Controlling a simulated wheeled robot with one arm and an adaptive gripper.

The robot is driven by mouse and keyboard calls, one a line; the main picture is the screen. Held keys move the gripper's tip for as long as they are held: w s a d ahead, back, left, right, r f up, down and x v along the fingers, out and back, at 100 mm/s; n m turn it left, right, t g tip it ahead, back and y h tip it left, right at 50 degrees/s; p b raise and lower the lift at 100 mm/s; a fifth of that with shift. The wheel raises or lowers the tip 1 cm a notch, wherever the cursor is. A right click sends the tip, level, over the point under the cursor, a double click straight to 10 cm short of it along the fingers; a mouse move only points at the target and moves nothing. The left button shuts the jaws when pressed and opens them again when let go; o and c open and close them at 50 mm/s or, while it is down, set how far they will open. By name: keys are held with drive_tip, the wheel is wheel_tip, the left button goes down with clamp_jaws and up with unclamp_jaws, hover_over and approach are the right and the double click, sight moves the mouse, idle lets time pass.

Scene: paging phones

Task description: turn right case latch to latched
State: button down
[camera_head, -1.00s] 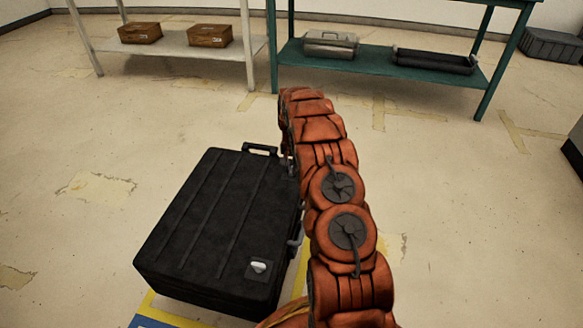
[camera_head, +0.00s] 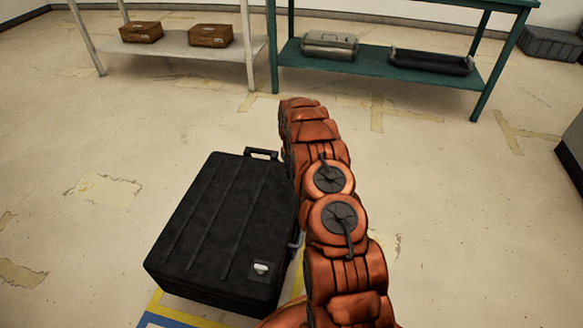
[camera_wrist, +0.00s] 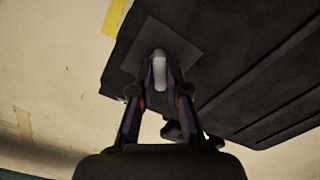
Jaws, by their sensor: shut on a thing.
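The black case (camera_head: 215,225) lies flat on the floor, ribbed lid up, left of my arm. It also fills the upper right of the wrist view (camera_wrist: 250,60). A pale latch (camera_wrist: 159,68) on a square dark plate sits at a corner of the case in the wrist view. My gripper (camera_wrist: 160,88) is shut on this latch, one finger on each side. A second pale latch (camera_head: 261,268) shows there at the near right corner, free of my gripper.
A white shelf (camera_head: 180,43) with two brown boxes and a green shelf (camera_head: 375,62) with a metal case stand behind.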

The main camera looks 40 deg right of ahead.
drive_tip(key=n+p, duration=0.3)
drive_tip(key=n, duration=0.2)
drive_tip(key=shift+r+n, duration=0.15)
drive_tip(key=shift+n, duration=0.15)
drive_tip(key=n+p, duration=0.2)
drive_tip(key=n, duration=0.3)
drive_tip(key=shift+p, duration=0.35)
drive_tip(key=shift+n, duration=0.3)
drive_tip(key=c, duration=1.2)
unclamp_jaws()
drive_tip(key=shift+o, duration=0.2)
wheel_tip(320, 180, up, 12)
